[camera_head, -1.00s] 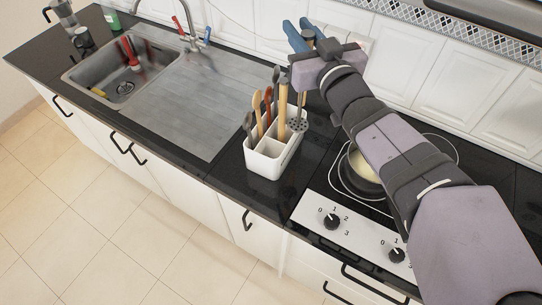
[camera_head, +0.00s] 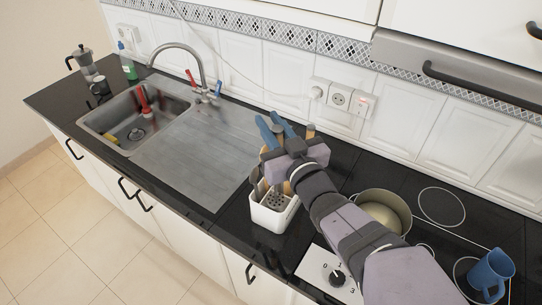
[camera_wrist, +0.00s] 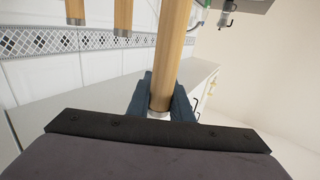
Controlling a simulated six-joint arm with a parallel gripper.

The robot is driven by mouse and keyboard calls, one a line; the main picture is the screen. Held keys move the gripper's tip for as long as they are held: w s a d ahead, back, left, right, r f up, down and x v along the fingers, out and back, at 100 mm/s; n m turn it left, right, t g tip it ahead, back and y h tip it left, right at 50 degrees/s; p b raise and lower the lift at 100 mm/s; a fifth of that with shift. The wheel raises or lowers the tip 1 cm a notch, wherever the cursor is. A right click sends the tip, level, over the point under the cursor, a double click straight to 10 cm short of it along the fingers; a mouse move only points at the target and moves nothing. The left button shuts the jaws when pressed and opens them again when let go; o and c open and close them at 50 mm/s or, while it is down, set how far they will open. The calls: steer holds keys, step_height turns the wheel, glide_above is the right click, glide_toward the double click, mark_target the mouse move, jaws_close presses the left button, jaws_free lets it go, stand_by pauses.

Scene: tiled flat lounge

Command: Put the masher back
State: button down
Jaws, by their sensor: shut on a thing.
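My gripper (camera_head: 268,126) is shut on the wooden handle (camera_wrist: 173,50) of the masher, which stands between the blue fingers in the wrist view. In the head view my wrist hides most of the handle. The perforated metal head, probably the masher's (camera_head: 277,201), shows below my gripper, overlapping the white utensil holder (camera_head: 268,222). I cannot tell whether that head is inside a compartment or just above it. Other utensils in the holder are mostly hidden behind my gripper. Two more wooden handles (camera_wrist: 123,14) with metal collars show at the wrist view's upper left.
A pot (camera_head: 405,226) stands on the black hob right of the holder, close under my arm. A blue mug (camera_head: 488,274) is at the far right. The steel drainboard (camera_head: 190,160) is clear. The tiled wall with sockets (camera_head: 338,98) rises behind.

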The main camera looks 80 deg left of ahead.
step_height(320, 180, down, 10)
steer(key=p, duration=0.3)
stand_by(0.4)
steer(key=shift+f, duration=0.15)
steer(key=c, duration=1.6)
jaws_free()
steer(key=d+b, duration=0.1)
steer(key=d, duration=0.3)
steer(key=w+d+b, duration=0.1)
steer(key=d+b, duration=0.1)
steer(key=d, duration=0.2)
steer(key=w+d+b, duration=0.1)
steer(key=d, duration=0.2)
steer(key=shift+w+d, duration=0.15)
steer(key=shift+d, duration=0.25)
